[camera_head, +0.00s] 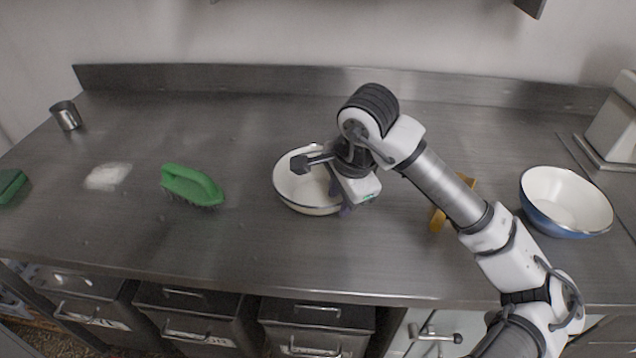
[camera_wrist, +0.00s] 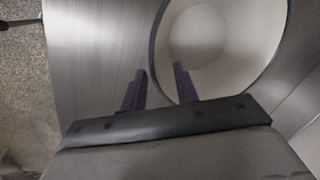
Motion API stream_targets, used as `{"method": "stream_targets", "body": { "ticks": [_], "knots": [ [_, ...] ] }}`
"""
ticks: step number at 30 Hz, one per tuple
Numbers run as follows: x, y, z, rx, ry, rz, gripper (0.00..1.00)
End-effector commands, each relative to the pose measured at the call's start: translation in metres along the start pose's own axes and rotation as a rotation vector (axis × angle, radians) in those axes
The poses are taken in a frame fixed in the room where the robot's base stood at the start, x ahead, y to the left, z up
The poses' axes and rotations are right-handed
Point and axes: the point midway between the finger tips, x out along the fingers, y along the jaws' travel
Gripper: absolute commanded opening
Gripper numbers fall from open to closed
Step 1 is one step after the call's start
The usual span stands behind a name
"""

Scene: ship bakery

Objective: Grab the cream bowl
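The cream bowl (camera_head: 293,190), white inside with a dark rim, stands on the steel counter left of my arm. My gripper (camera_head: 340,199) is at the bowl's right front rim, and the wrist hides part of the bowl. In the wrist view the bowl (camera_wrist: 225,40) fills the upper right. The two dark fingers of my gripper (camera_wrist: 158,88) are apart there, one over the bowl's inside and one outside, with the rim running between them. A gap shows between the fingers, and I cannot tell whether either touches the rim.
A blue bowl (camera_head: 566,200) with a white inside stands at the right. A yellow object (camera_head: 438,218) lies partly behind my arm. A green brush (camera_head: 192,185) lies to the left, near a white patch (camera_head: 108,176). A metal cup (camera_head: 66,116) is at the far left.

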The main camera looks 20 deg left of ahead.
Motion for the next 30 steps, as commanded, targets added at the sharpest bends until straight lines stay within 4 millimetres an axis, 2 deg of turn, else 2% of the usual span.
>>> {"method": "stream_targets", "body": {
  "ticks": [6,13,20,30],
  "knots": [
    [0.019,0.000,0.000,0.001,-0.001,0.000,0.30],
    [0.021,0.000,0.000,0.000,0.001,0.000,0.30],
    [0.021,0.000,0.000,0.001,0.001,0.000,0.02],
    [0.020,0.000,0.000,0.001,0.001,-0.001,0.00]
  ]
}}
